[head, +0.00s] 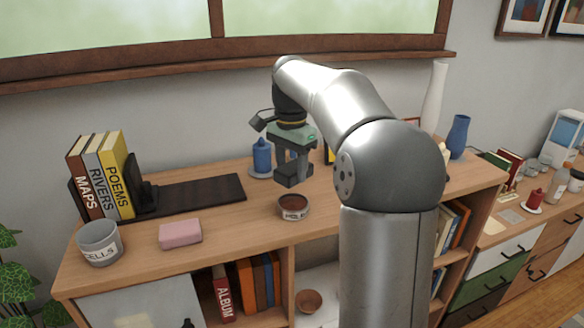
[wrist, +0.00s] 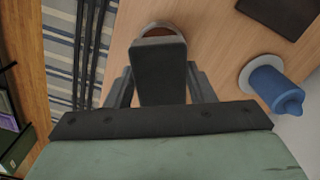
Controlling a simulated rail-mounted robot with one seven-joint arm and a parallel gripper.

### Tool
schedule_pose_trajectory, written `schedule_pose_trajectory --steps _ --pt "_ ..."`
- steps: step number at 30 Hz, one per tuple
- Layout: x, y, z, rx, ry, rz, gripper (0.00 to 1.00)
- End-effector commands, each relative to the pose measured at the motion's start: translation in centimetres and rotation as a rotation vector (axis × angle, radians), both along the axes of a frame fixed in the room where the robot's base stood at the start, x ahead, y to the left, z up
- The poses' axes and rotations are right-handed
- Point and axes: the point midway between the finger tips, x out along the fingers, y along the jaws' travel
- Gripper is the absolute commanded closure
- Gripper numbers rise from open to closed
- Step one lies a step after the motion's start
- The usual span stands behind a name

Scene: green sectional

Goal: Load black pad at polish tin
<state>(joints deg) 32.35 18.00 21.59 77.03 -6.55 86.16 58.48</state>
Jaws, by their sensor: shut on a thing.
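My gripper (head: 293,178) is above the wooden cabinet top, shut on a black pad (head: 292,180). In the wrist view, the dark block of the pad (wrist: 160,72) sits between the two fingers. The polish tin (head: 293,207) is a small round open tin with brown contents and a pale label, standing on the cabinet top. It is just below the pad in the head view, with a gap between them. In the wrist view the tin's rim (wrist: 155,27) shows beyond the pad, which hides part of the tin.
A blue candle (head: 262,157) on a dish stands behind the gripper. A dark mat (head: 200,195), a pink block (head: 180,234), a grey cup (head: 100,243) and books (head: 103,175) are on the left. The wooden top (head: 245,228) is clear left of the tin.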

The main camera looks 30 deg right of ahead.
Motion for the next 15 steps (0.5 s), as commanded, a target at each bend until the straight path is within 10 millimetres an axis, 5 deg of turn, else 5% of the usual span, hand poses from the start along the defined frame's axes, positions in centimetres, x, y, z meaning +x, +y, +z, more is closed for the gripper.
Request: schedule_pose_trajectory --steps 15 --pt "0.0 0.0 -4.9 0.000 0.000 0.000 0.69"
